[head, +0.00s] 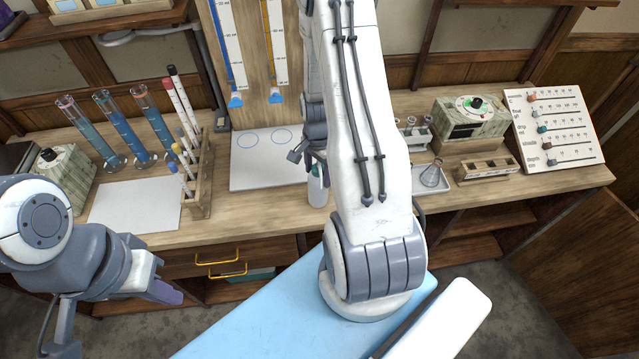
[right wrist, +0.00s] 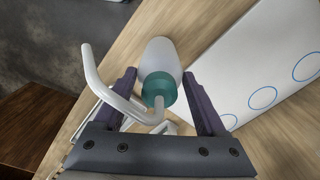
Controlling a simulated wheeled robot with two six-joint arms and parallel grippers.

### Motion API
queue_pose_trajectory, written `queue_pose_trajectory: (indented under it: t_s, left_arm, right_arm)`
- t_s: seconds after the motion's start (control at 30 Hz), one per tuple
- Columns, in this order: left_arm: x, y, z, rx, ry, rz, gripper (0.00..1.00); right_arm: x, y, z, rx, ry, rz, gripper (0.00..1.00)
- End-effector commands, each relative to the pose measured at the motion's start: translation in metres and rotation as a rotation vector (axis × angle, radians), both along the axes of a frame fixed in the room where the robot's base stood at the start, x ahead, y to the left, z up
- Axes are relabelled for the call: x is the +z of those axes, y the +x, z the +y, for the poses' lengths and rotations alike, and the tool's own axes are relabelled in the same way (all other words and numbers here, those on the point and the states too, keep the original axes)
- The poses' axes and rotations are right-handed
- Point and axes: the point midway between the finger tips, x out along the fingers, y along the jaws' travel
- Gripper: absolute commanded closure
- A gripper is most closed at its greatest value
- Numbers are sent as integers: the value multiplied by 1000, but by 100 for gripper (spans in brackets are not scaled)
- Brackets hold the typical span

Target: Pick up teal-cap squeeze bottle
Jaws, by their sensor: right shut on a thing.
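The teal-cap squeeze bottle (right wrist: 161,58) has a white body, a teal cap (right wrist: 157,88) and a bent white spout; in the right wrist view it is between my right fingers. In the head view the bottle (head: 318,191) shows partly below my right gripper (head: 307,158), near the bench's front edge, with my arm covering much of this area. My right gripper is shut on the bottle around its cap end. I cannot tell whether its base touches the bench. My left gripper (head: 168,291) is low at the left, in front of the bench and away from the bottle; its opening is unclear.
A white board with blue circles (head: 252,176) lies beside the bottle. A wooden rack of pipettes (head: 200,195), several blue-filled cylinders (head: 122,128) and a white sheet (head: 135,207) are to the left. A flask (head: 431,175) and a dial box (head: 470,118) stand to the right.

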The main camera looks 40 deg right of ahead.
Motion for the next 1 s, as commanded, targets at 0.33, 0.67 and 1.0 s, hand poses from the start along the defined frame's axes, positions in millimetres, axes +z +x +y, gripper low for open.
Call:
queue_pose_trajectory:
  t_s: [0.33,0.67,1.0]
  left_arm:
    - [-1,0,0,0,0,0,100]
    - [-8,0,0,1,0,0,100]
    - [-18,0,0,3,0,0,100]
  right_arm:
    - [3,0,0,0,-1,-1,51]
    - [18,1,0,0,-2,-3,51]
    - [42,-1,0,-1,-1,-2,51]
